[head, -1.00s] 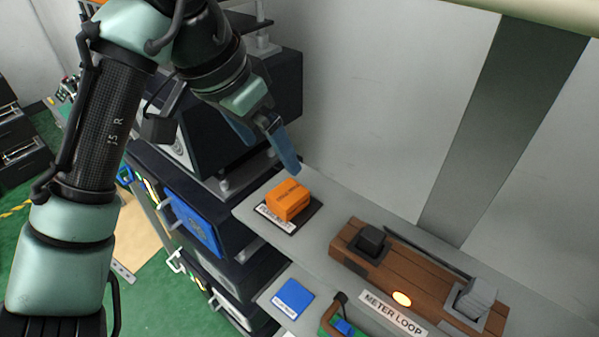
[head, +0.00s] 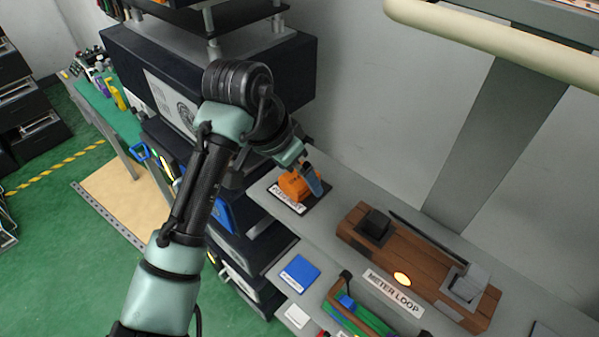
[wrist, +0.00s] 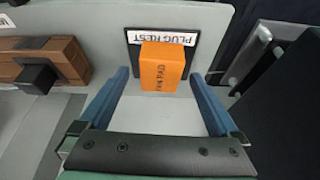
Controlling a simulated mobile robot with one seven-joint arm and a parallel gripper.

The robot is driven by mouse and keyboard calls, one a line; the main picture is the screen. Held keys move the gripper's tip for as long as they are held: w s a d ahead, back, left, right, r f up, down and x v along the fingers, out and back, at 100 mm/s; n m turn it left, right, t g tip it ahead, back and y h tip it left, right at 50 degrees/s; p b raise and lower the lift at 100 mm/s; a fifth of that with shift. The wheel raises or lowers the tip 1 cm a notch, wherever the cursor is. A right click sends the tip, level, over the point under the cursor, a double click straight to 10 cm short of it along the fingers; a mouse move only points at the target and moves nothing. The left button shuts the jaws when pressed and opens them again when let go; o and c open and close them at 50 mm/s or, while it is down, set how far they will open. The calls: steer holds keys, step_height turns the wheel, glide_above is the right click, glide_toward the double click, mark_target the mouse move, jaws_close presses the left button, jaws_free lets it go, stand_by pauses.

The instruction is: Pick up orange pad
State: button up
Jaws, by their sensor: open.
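The orange pad (head: 296,187) is a small block standing on the dark plug rest plate (head: 318,197) at the left end of the grey bench. In the wrist view the orange pad (wrist: 162,68) sits between and ahead of the two blue fingers, with visible gaps on both sides. My gripper (wrist: 165,90) is open and empty. In the head view my gripper (head: 306,178) is at the pad, and one blue finger hides part of its right side. Contact cannot be told from there.
A blue pad (head: 299,273) lies on a lower ledge in front. A dark equipment rack (head: 270,75) stands close to the left. The wall is behind.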

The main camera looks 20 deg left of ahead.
steer(key=shift+w+f, duration=0.15)
steer(key=shift+f, duration=0.15)
steer(key=c, duration=1.4)
steer(key=shift+c, duration=0.2)
steer(key=shift+r, duration=0.1)
steer(key=shift+r+b, duration=0.85)
steer(key=shift+s+a+r+b, duration=0.2)
steer(key=shift+s+r+b, duration=0.3)
steer(key=shift+r+b, duration=0.2)
steer(key=s+a+b, duration=0.1)
steer(key=s+a, duration=0.2)
steer(key=s, duration=0.4)
steer(key=s+a+b, duration=0.2)
steer(key=s+a, duration=0.1)
steer(key=s, duration=0.5)
steer(key=shift+s+a+r, duration=0.15)
steer(key=shift+s+a, duration=0.15)
steer(key=shift+a, duration=0.05)
